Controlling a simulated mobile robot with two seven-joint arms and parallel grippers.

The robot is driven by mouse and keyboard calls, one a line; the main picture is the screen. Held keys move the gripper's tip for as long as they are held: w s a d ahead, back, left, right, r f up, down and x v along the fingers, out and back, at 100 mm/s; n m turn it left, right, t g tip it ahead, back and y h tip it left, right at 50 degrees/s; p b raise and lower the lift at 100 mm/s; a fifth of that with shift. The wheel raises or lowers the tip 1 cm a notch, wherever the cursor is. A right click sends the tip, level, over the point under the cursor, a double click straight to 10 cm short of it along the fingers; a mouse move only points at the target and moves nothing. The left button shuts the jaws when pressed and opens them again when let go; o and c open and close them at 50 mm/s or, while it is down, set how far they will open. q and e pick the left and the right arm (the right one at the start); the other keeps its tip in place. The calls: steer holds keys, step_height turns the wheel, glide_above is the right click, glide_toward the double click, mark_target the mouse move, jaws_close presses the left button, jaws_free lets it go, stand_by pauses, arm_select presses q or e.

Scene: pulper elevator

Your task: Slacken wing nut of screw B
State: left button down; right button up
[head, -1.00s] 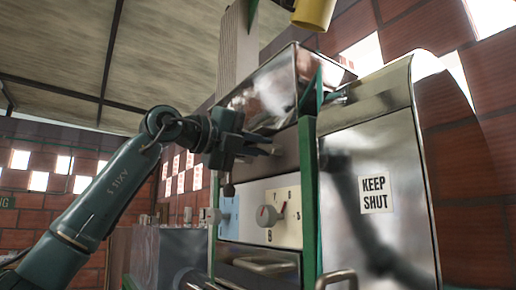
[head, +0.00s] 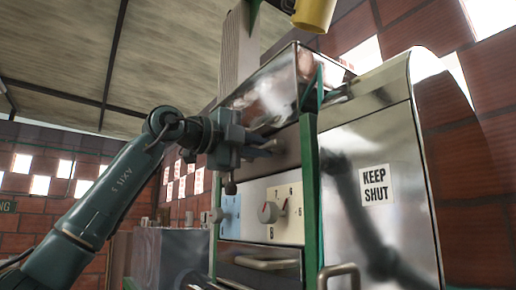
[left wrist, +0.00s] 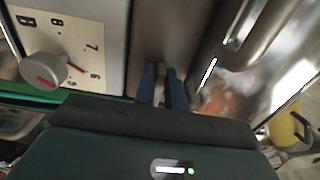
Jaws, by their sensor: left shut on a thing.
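My left gripper (head: 272,147) reaches from the left to the dark metal face above the dial panel of the machine. In the left wrist view its two blue fingers (left wrist: 163,88) are close together against that face. My right gripper is in neither view.
Right below is a pale panel with a numbered dial (head: 268,212); the dial knob (left wrist: 44,70) is beside the fingers. A green post (head: 309,200) and a shiny "KEEP SHUT" cover (head: 345,150) stand to the right. A shiny hopper (head: 275,95) is above.

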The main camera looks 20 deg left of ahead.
arm_select(q)
steer(key=shift+d+f, duration=0.25)
steer(key=shift+d, duration=0.1)
steer(key=c, duration=1.7)
jaws_free()
steer(key=o, duration=0.3)
steer(key=shift+r, duration=0.15)
steer(key=shift+a, duration=0.15)
steer(key=shift+s+a, duration=0.1)
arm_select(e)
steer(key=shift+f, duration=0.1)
arm_select(q)
steer(key=b+v, duration=0.2)
steer(key=v, duration=1.1)
steer(key=shift+b, duration=0.4)
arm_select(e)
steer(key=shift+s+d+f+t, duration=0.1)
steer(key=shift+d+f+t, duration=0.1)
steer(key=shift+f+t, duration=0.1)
